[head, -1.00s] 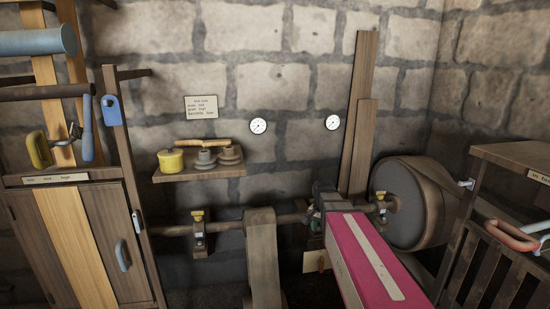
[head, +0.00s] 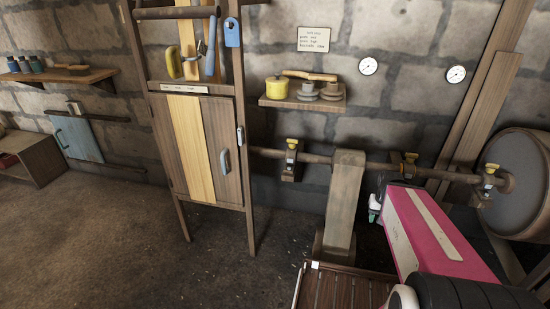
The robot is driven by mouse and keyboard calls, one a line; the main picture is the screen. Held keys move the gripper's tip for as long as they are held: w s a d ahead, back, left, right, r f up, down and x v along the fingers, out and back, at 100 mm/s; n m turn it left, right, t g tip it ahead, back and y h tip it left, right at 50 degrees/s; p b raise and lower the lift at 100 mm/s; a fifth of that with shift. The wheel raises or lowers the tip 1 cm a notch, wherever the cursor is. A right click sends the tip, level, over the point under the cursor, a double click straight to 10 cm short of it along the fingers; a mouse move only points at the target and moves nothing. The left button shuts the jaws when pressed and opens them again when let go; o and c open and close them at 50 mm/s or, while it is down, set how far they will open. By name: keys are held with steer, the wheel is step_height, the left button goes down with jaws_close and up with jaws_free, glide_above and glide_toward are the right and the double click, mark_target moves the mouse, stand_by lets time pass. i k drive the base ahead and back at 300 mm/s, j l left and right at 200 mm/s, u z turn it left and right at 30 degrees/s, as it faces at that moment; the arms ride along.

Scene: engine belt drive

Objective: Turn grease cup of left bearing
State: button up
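The left bearing (head: 290,172) is a small dark block on the horizontal shaft, right of the wooden cabinet. Its yellow grease cup (head: 292,143) sits upright on top. Two similar bearings with yellow cups, a middle one (head: 409,168) and a right one (head: 488,190), stand farther right along the shaft. My magenta arm reaches in from the lower right. My gripper (head: 375,208) shows only as a small pale and green end beside the arm, right of the wooden post and apart from the left grease cup in the picture. Its fingers are too small and hidden to read.
A shelf (head: 275,102) with a yellow pot hangs above. The tall cabinet (head: 228,140) stands left. A large drum (head: 515,180) is at right. The floor at left is clear.

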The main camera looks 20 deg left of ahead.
mark_target(292, 143)
steer(key=u, duration=0.95)
